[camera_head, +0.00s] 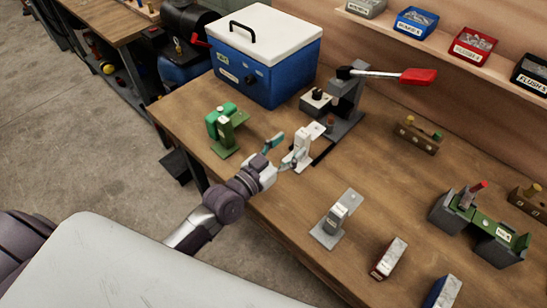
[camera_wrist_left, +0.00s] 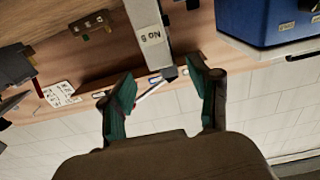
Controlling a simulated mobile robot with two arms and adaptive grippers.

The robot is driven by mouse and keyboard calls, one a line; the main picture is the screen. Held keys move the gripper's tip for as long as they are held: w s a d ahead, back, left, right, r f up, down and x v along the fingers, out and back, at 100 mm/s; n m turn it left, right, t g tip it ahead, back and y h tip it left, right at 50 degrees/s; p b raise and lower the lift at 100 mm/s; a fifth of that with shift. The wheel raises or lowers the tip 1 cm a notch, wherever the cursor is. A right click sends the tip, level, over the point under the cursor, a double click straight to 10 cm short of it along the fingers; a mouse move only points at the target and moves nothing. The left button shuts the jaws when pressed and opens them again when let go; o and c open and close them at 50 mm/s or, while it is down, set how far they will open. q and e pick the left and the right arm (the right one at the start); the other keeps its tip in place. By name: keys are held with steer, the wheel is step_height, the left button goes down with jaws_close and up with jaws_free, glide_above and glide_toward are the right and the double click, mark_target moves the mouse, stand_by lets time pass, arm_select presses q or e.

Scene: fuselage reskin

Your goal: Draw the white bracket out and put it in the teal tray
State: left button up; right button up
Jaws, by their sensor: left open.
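The white bracket (camera_head: 302,144) stands upright near the left edge of the bench, in front of the grey lever press. My left gripper (camera_head: 283,151) is open, with its teal fingertips just left of the bracket; I cannot tell whether one touches it. In the left wrist view, the open fingers (camera_wrist_left: 160,98) hold nothing. I cannot make out the bracket for sure there. The teal tray is not visible. My right gripper is not in view.
The grey press (camera_head: 346,103) has a red-tipped lever. A blue box with a white lid (camera_head: 265,75) stands behind, a green fixture (camera_head: 225,138) to the left, a grey bracket stand (camera_head: 338,222) to the front right. Bare bench lies between that stand and the wooden block (camera_head: 417,137).

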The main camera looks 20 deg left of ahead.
arm_select(q)
steer(key=v, duration=0.6)
steer(key=shift+s, duration=0.25)
steer(key=shift+a, duration=0.1)
